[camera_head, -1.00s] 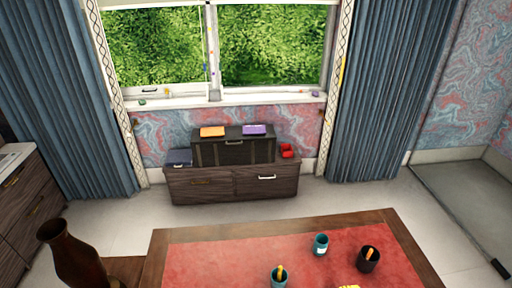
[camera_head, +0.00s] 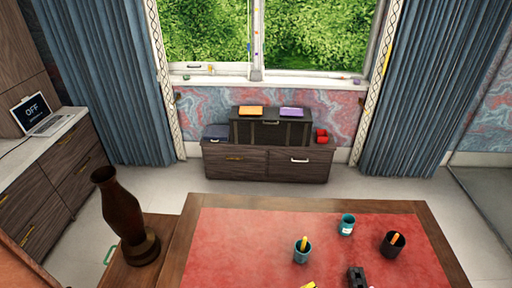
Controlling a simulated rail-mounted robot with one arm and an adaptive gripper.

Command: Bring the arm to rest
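A dark blocky part (camera_head: 357,277) shows at the bottom edge, over or on the red desk top. It may be part of my gripper, but it is cut off and too small to be sure. No fingertips can be made out, and the rest of my arm is not visible. The desk (camera_head: 250,235) has a red leather top with a brown wooden rim.
On the desk stand a teal cup (camera_head: 346,226), another teal cup (camera_head: 302,254) with a yellow item in it, and a black cup (camera_head: 393,246) with an orange item. A yellow thing (camera_head: 308,285) is cut off below. A brown vase (camera_head: 122,213) stands at the left.

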